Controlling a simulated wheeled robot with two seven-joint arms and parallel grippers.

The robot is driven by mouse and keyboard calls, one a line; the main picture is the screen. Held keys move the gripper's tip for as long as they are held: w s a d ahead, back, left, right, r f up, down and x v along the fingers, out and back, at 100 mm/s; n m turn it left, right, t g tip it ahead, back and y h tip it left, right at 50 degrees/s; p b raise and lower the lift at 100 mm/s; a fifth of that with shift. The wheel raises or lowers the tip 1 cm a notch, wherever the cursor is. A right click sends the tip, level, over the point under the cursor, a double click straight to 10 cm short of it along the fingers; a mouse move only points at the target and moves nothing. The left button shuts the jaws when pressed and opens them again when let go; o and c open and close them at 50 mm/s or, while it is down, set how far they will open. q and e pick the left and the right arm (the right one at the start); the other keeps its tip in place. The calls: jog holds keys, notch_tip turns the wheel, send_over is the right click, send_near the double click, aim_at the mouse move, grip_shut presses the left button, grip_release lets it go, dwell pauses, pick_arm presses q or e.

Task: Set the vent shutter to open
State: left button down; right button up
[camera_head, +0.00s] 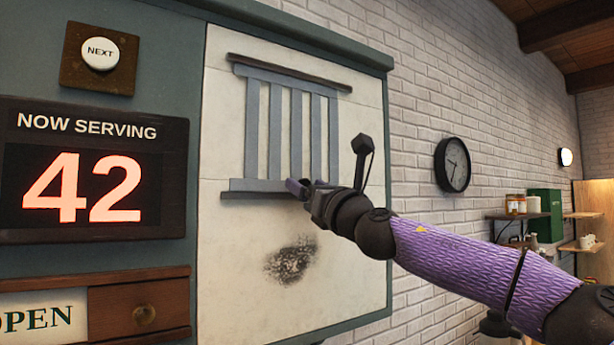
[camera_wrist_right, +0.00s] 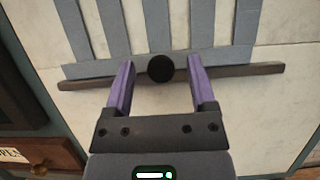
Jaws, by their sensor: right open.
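The vent shutter (camera_head: 277,130) is a set of upright blue-grey slats on a pale panel, with pale gaps between the slats. It has a dark rail above and one below. In the right wrist view the slats (camera_wrist_right: 156,22) meet a blue-grey bottom bar, and a round black knob (camera_wrist_right: 160,68) shows in front of that bar. My right gripper (camera_head: 298,187) is at the shutter's bottom bar. Its purple fingers (camera_wrist_right: 161,64) are open, one on each side of the knob; I cannot tell if they touch it. In the head view the knob is hidden by the gripper. My left gripper is out of view.
A "NOW SERVING 42" display (camera_head: 92,170), a NEXT button (camera_head: 100,53) and a wooden drawer front (camera_head: 140,307) are at left. A dark smudge (camera_head: 291,260) marks the panel below the shutter. A clock (camera_head: 453,164) hangs on the brick wall at right.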

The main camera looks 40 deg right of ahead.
jog(key=shift+w+r, duration=0.1)
jog(key=shift+w, duration=0.2)
jog(key=shift+w+d, duration=0.1)
grip_shut()
dwell(1.3)
